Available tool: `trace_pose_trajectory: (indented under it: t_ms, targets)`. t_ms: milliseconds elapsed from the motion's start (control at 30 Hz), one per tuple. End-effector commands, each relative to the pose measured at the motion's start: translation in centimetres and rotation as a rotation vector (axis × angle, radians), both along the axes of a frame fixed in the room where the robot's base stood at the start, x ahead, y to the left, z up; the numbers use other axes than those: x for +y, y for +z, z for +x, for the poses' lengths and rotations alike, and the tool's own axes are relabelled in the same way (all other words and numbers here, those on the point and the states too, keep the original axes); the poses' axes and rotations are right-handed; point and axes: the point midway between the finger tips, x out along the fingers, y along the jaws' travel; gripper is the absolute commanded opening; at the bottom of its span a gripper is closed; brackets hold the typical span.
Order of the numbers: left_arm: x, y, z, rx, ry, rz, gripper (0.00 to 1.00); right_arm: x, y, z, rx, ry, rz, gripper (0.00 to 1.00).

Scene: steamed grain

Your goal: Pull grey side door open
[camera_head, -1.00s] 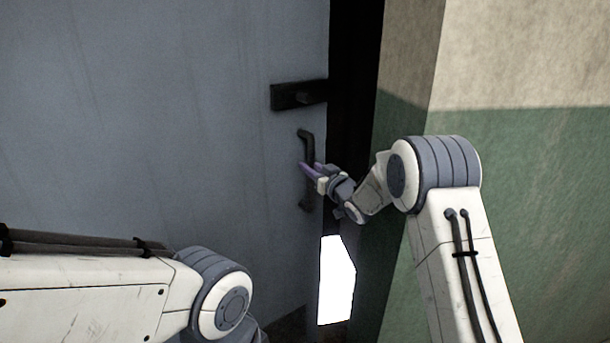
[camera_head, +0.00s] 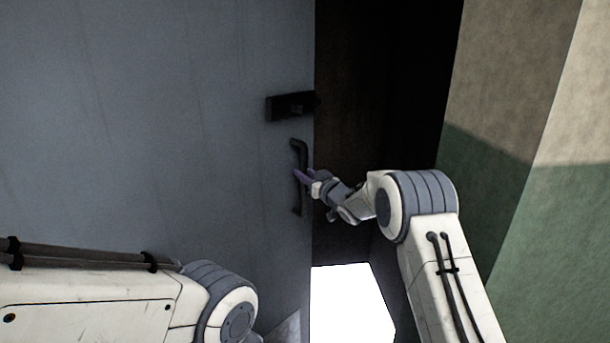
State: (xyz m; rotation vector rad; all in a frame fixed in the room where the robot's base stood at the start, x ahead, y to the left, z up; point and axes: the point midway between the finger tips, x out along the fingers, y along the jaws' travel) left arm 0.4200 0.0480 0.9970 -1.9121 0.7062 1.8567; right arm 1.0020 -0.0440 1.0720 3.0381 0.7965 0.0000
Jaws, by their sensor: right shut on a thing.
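The grey side door (camera_head: 150,120) fills the left half of the view and stands ajar, with a dark gap along its right edge. A dark vertical handle (camera_head: 297,150) sits near that edge, below a black lock box (camera_head: 290,106).
A wall (camera_head: 500,110), beige above and green below, stands to the right of the opening. The gap is dark inside, with a bright white patch (camera_head: 350,300) low down.

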Motion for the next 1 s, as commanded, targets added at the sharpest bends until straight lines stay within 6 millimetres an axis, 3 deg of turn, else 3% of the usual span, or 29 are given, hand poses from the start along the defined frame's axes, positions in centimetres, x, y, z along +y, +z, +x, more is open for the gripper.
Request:
trace_pose_trajectory:
  t_ms: [233, 267, 300, 333, 733, 1000]
  targets:
    - [0.0, 0.0, 0.0, 0.0, 0.0, 0.0, 0.5, -0.2, 0.0, 0.0, 0.001, -0.004, 0.0, 0.0]
    - [0.0, 0.0, 0.0, 0.0, 0.0, 0.0, 0.5, -0.2, 0.0, 0.0, 0.002, -0.004, 0.001, 0.35]
    - [0.0, 0.0, 0.0, 0.0, 0.0, 0.0, 0.5, -0.3, 0.0, 0.0, 0.002, -0.004, 0.001, 0.5]
    - [0.0, 0.0, 0.0, 0.0, 0.0, 0.0, 0.5, -0.3, 0.0, 0.0, 0.001, -0.004, 0.0, 0.57]
    - [0.0, -0.2, 0.0, 0.0, 0.0, 0.0, 0.5, -0.5, 0.0, -0.4, 0.0, -0.003, 0.001, 0.57]
    - [0.0, -1.3, 0.0, 0.0, 0.0, 0.0, 0.5, -2.5, -0.2, -3.8, 0.002, -0.005, 0.001, 0.57]
